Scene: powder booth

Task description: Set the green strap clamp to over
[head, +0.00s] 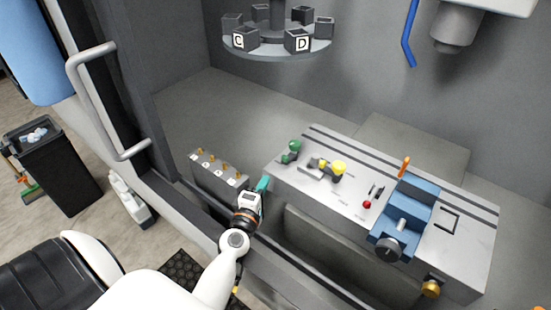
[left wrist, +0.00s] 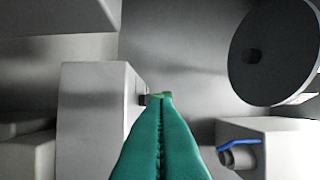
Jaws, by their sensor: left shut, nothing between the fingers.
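The green strap clamp (head: 291,150) sits at the left end of the grey slotted table (head: 455,255) in the head view. Its exact position is too small to tell. My left gripper (head: 262,184) has teal fingers, shut and empty. It is in front of the table's left end, apart from the clamp and nearer to me. In the left wrist view the shut fingers (left wrist: 163,98) point straight ahead. A small green part shows at their tips, partly hidden, with a dark block (left wrist: 143,99) just left of it. My right gripper is not in view.
A yellow-knobbed clamp (head: 338,168), a red-knobbed lever (head: 367,204) and a blue vise (head: 405,215) stand farther right on the table. A grey block with several brass pegs (head: 218,172) is left of my gripper. A round carousel (head: 278,50) hangs above.

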